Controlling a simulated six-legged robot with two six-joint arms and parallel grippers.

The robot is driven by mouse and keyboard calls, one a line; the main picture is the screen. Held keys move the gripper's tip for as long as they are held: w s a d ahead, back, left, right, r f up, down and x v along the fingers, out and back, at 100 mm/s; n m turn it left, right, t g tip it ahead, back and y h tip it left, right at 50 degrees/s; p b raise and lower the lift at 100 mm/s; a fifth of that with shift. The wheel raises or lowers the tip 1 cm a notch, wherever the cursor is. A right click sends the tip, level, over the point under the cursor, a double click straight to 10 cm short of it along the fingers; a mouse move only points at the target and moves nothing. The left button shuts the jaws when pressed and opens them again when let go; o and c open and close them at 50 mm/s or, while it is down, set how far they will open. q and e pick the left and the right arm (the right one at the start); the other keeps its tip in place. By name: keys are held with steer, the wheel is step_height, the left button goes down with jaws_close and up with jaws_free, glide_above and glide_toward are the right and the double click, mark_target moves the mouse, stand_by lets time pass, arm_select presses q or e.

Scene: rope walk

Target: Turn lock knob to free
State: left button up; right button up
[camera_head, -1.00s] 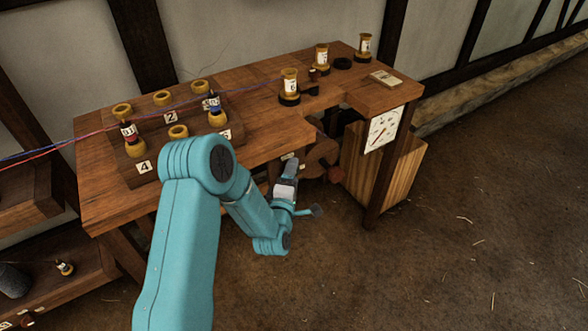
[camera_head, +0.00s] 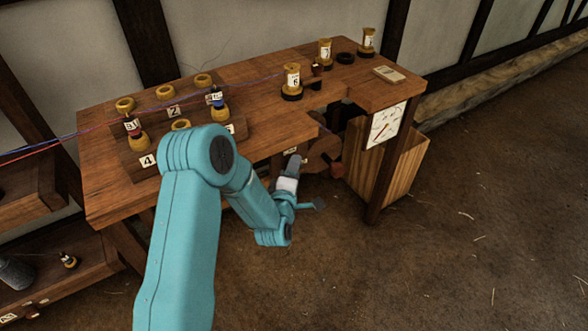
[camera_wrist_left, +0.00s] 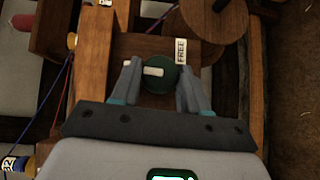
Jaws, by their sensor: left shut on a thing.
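The lock knob (camera_wrist_left: 162,78) is dark green and round with a white bar, in the left wrist view. The bar lies nearly level across its left half, towards the left finger. A white label reading FREE (camera_wrist_left: 181,51) sits above and right of the knob. My left gripper (camera_wrist_left: 161,80) has one finger on each side of the knob and is shut on it. In the head view my left gripper (camera_head: 293,164) reaches under the bench's front edge, and the knob is hidden there. My right gripper is not in view.
The wooden bench (camera_head: 265,145) carries several yellow bobbins, with red and blue strands running left. A dial (camera_head: 386,126) hangs at its right front, before a wooden bin (camera_head: 408,165). A round wooden wheel (camera_wrist_left: 213,15) stands just beyond the FREE label. Floor at right is clear.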

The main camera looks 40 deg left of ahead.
arm_select(q)
steer(key=m+g+y+p, duration=0.1)
steer(key=m+g+p, duration=0.2)
steer(key=g+p, duration=0.2)
steer(key=w+m+g+y+p, duration=0.1)
steer(key=m+g+p, duration=0.2)
steer(key=g+p, duration=0.2)
steer(key=r+m+g+p, duration=0.1)
steer(key=m+g+p, duration=0.2)
steer(key=g+p, duration=0.2)
steer(key=shift+w+d+m+y+p, duration=0.25)
steer(key=shift+m+y+p, duration=0.15)
steer(key=shift+p, duration=0.75)
steer(key=o, duration=1)
